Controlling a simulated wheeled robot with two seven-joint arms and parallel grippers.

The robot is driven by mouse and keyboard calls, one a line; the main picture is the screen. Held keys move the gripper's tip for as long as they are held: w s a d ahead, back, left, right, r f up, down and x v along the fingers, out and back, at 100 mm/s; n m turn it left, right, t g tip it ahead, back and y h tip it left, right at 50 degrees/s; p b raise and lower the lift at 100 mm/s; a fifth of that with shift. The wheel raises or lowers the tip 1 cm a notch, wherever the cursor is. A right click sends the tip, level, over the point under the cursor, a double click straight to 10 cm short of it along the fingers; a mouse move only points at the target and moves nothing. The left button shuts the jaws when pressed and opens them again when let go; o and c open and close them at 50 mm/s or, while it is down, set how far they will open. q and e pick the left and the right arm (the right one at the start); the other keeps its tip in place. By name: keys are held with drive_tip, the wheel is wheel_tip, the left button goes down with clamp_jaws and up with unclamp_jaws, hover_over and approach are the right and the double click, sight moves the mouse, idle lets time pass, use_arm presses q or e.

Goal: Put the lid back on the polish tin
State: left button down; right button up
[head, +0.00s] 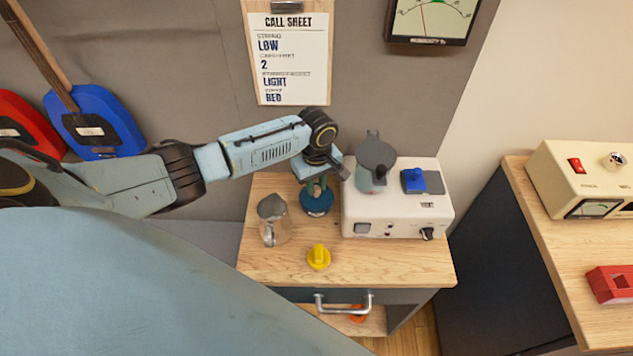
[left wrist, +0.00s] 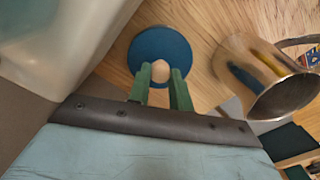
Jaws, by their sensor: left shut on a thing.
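My left gripper (head: 318,183) is over the wooden table, pointing down. In the left wrist view its green fingers (left wrist: 161,88) are shut on the pale round knob (left wrist: 160,71) of a dark blue round lid (left wrist: 150,45). In the head view the blue round shape (head: 316,203) shows just below the fingers, between the metal jug and the white unit. The polish tin cannot be told apart from the lid; I cannot tell whether it is under it. My right gripper is not in view.
A metal jug (head: 272,222) stands left of the lid; a white unit (head: 390,222) stands close on its right, bearing a grey pot (head: 374,165) and a blue object (head: 413,181). A yellow object (head: 318,257) lies in front. The table's front right (head: 410,266) is clear.

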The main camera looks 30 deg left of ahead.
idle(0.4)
use_arm(q)
drive_tip(key=c, duration=0.7)
unclamp_jaws()
drive_tip(key=shift+r+p, duration=3.45)
drive_tip(key=shift+p, duration=0.85)
clamp_jaws()
drive_tip(key=shift+f+b, duration=1.75)
drive_tip(key=shift+f, duration=1.1)
